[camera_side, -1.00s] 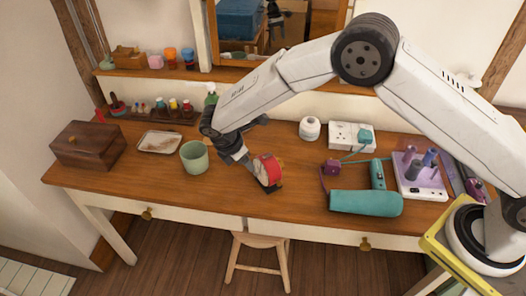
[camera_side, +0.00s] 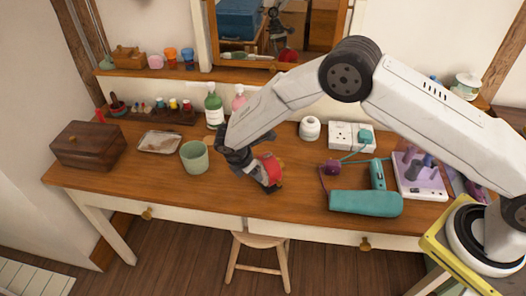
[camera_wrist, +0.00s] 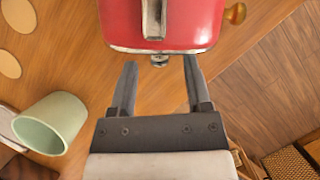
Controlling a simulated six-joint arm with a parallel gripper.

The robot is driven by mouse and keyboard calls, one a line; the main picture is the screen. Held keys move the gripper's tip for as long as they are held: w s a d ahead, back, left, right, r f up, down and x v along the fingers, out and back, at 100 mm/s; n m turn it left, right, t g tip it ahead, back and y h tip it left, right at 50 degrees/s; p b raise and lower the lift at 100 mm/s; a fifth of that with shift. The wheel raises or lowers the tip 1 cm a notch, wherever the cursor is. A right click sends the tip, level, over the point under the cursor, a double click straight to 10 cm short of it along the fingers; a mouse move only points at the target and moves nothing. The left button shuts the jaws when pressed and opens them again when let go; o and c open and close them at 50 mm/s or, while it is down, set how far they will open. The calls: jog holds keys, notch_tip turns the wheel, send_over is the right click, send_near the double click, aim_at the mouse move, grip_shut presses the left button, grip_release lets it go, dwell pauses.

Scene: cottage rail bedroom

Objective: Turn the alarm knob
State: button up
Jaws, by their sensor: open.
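The red alarm clock (camera_side: 270,168) stands on the wooden desk (camera_side: 300,205) near its front edge, partly hidden by my gripper in the side view. In the wrist view the clock (camera_wrist: 190,22) fills the top middle, with a metal strip on it. A small metal knob (camera_wrist: 159,61) sticks out from its near edge. My gripper (camera_wrist: 160,64) is open, with one fingertip on each side of the knob and a gap visible on both sides. In the side view my gripper (camera_side: 256,176) is close against the clock's left side.
A green cup (camera_side: 194,158) stands left of the clock; it also shows in the wrist view (camera_wrist: 52,122). A teal hair dryer (camera_side: 365,203) and its cord lie to the right. A green bottle (camera_side: 213,110) and pink bottle stand behind.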

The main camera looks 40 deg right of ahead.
jog(key=shift+d+f, duration=0.15)
jog(key=shift+f, duration=0.15)
grip_shut()
jog(key=shift+t, duration=0.6)
jog(key=shift+s+m+t, duration=0.15)
jog(key=shift+m+t, duration=0.15)
jog(key=shift+t, duration=0.2)
jog(key=shift+s+f+t, duration=0.1)
jog(key=shift+s+t, duration=0.1)
jog(key=shift+t, duration=0.9)
grip_release()
